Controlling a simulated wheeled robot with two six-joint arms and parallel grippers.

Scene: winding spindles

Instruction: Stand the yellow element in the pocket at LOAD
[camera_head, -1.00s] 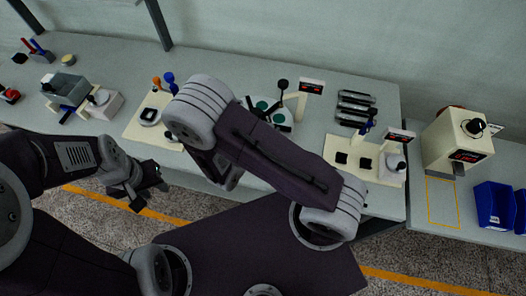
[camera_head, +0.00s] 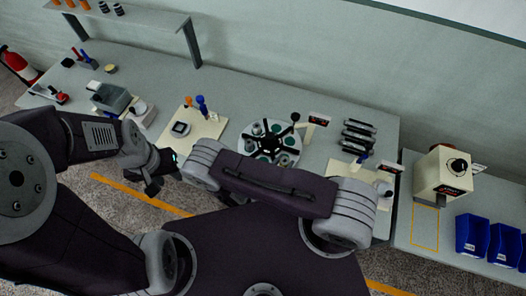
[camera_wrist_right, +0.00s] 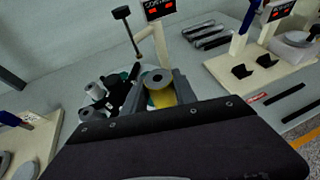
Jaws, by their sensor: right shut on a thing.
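In the right wrist view a yellow element (camera_wrist_right: 162,98) with a grey ring-shaped top sits between the two dark fingers of my right gripper (camera_wrist_right: 160,88), which is shut on it. Its lower end is hidden by the gripper body. The round turntable (camera_head: 268,145) with a black spoked hub and green pockets stands mid-bench; part of it shows behind the fingers in the wrist view. I cannot read which pocket is LOAD. In the head view my right gripper is hidden behind its arm. My left gripper (camera_head: 163,172) hangs at the bench's front edge; its opening is unclear.
A black-knobbed lever and a post with a red display (camera_head: 319,118) stand close by the turntable. A cream board (camera_head: 192,128) lies to its left, dark bars (camera_head: 358,136) and a cream fixture (camera_head: 350,172) to its right. Blue bins (camera_head: 472,234) are far right.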

